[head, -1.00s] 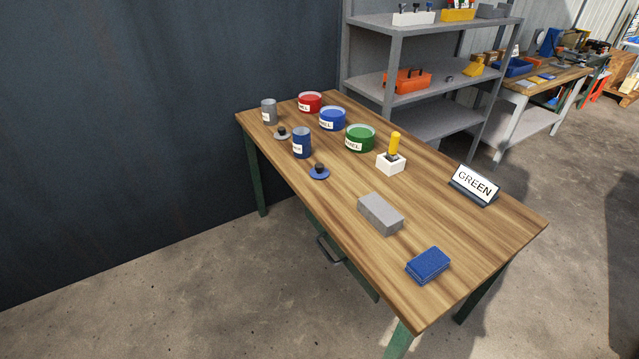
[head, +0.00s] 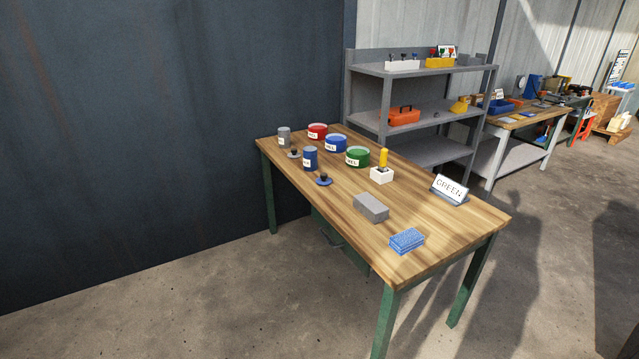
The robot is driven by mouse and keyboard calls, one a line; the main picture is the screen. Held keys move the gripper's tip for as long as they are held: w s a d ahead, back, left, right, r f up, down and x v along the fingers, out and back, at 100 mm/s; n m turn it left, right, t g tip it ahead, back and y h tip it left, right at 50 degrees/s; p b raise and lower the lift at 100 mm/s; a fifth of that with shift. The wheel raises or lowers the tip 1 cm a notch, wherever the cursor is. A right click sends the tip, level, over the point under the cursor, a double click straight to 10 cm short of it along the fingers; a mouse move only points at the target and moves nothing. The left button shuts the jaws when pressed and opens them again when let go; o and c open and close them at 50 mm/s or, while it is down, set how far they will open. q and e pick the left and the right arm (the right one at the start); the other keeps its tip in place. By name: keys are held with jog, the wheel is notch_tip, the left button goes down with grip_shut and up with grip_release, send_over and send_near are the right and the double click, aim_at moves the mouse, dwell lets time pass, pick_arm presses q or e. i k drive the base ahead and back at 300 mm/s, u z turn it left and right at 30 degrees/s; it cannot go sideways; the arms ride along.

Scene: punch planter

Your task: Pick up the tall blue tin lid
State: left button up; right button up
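The blue tin lid (head: 323,181), a flat blue disc with a black knob, lies on the wooden table (head: 440,225) near its left long edge. The tall blue tin (head: 310,159) with a white label stands just behind it, apart from the lid. A grey lid (head: 294,154) with a dark knob lies farther back, beside a tall grey tin (head: 284,136). Neither of my grippers is in view.
Red (head: 317,131), blue (head: 336,144) and green (head: 357,157) low tins stand behind. A white block with a yellow-handled tool (head: 382,172), a GREEN sign (head: 450,188), a grey block (head: 371,208) and a blue pad (head: 406,241) share the table. Floor in front is clear.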

aim_at(322, 180)
jog(key=u, duration=0.55)
jog(key=i, duration=0.55)
jog(key=u, duration=0.8)
jog(key=i, duration=0.75)
jog(key=z, duration=0.25)
